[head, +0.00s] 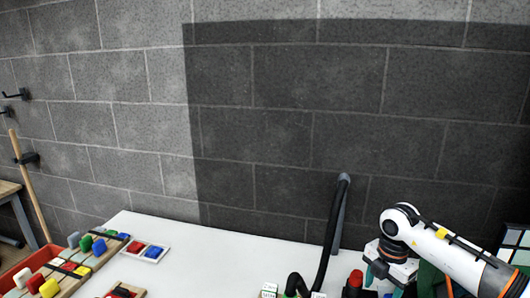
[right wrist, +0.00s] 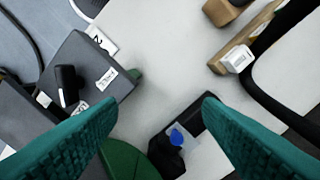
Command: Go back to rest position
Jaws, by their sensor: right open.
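My right arm comes in from the right in the head view, white with an orange band, and its gripper (head: 374,273) is low over the right part of the white table (head: 215,245). In the right wrist view the two teal fingers of the gripper (right wrist: 158,106) stand wide apart, with only bare table between their tips. My left gripper is not in view. A small white panel (head: 165,248) with red and blue pieces lies on the table at the left, far from my right gripper.
A wooden rack (head: 78,272) of coloured blocks and a red bin (head: 12,275) are at the left. Near my right gripper are a dark grey box (right wrist: 85,72) and a black object with a blue knob (right wrist: 177,137).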

